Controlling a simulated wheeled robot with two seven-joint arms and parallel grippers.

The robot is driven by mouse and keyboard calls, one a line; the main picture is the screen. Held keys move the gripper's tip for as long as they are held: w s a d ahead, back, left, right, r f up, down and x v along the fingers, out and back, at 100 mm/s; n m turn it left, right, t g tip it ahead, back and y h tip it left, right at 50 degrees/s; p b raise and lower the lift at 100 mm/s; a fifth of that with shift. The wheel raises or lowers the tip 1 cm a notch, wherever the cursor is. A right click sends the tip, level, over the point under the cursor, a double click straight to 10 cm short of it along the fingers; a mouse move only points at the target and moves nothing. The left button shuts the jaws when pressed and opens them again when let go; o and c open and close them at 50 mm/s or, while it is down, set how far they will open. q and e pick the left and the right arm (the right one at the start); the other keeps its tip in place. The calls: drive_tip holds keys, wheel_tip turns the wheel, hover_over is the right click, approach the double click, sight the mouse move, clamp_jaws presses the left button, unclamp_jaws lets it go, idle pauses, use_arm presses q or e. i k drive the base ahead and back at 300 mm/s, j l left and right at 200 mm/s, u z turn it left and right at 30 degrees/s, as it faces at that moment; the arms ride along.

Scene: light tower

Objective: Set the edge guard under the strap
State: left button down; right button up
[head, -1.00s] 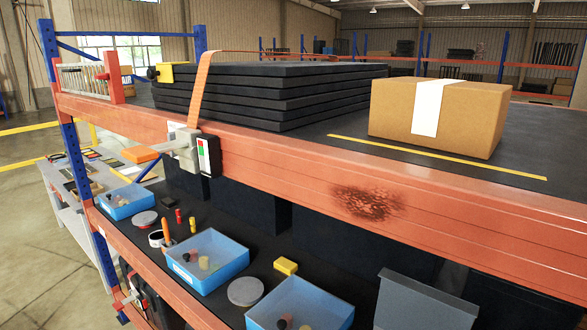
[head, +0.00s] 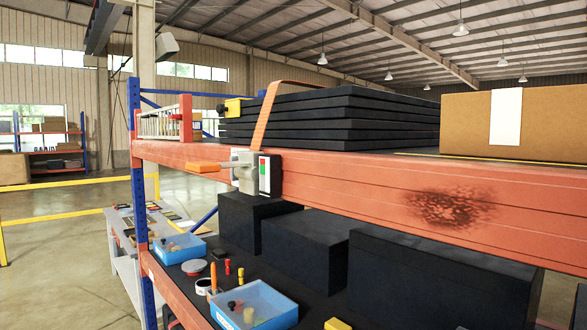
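An orange strap (head: 264,118) runs over the left end of a stack of black panels (head: 335,118) and down to a grey ratchet (head: 245,172) with an orange handle (head: 205,166) on the orange shelf beam. A yellow piece with a black end (head: 234,106) sits at the stack's left end, beside the strap. A yellow block (head: 337,324) is cut off at the bottom edge on the lower shelf. I cannot tell which yellow piece is the edge guard. Neither gripper is in view.
A cardboard box (head: 545,125) stands on the upper shelf at right. Blue bins (head: 252,305) and small parts lie on the lower shelf before black blocks (head: 315,248). The orange beam (head: 360,190) has a dark scorched patch. Open floor lies at left.

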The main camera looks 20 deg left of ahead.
sight(232, 108)
drive_tip(key=i+j+u, duration=0.65)
drive_tip(key=i+j, duration=0.15)
